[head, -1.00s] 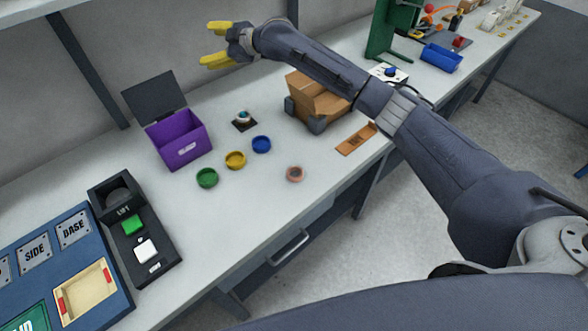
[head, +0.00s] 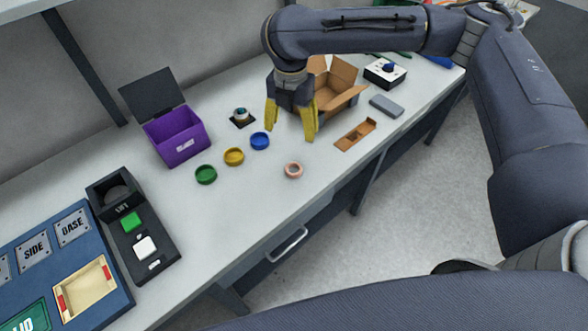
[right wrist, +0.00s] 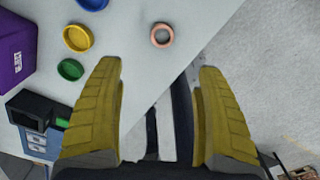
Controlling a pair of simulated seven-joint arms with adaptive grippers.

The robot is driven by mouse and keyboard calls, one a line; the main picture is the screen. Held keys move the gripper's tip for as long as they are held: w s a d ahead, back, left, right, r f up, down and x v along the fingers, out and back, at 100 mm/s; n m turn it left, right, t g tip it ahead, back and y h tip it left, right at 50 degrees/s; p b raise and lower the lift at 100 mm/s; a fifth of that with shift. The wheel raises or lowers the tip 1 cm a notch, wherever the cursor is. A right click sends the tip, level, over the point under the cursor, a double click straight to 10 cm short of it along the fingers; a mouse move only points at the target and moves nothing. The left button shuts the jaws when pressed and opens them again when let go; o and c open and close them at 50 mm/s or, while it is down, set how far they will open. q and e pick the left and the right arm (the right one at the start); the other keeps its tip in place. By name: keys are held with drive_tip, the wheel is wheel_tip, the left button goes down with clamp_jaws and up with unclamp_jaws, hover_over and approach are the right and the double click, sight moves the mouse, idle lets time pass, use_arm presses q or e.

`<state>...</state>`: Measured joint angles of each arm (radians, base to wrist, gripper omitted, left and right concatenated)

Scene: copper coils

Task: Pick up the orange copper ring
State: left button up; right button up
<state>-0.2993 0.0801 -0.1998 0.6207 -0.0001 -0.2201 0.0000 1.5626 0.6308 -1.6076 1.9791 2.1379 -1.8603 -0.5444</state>
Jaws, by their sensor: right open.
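The orange copper ring (head: 293,171) lies flat on the light table near its front edge, right of the other rings. It also shows in the right wrist view (right wrist: 162,27), beyond and between the two fingers. My right gripper (head: 291,134) has yellow fingers. It is open and empty, pointing down above the table, behind the copper ring and apart from it. Green (head: 206,174), yellow (head: 234,157) and blue (head: 260,141) rings lie in a row to the left. My left gripper does not show.
A purple lidded box (head: 178,137) stands back left. A cardboard box (head: 338,92) stands behind my right gripper. A brown tray (head: 356,134) lies to the right, with a grey block (head: 387,106) beyond. A black button unit (head: 138,240) is at left. The table around the copper ring is clear.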

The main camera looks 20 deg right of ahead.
hover_over(293, 171)
drive_tip(key=f, duration=1.1)
drive_tip(key=shift+a+f, duration=0.2)
drive_tip(key=shift+f, duration=0.05)
drive_tip(key=shift+s+d+f, duration=0.1)
drive_tip(key=shift+d+f, duration=0.05)
drive_tip(key=shift+f, duration=1.2)
drive_tip(key=shift+d+f, duration=0.1)
drive_tip(key=shift+f, duration=1.25)
drive_tip(key=shift+c, duration=0.4)
drive_tip(key=c, duration=1.4)
drive_tip(key=shift+r, duration=0.1)
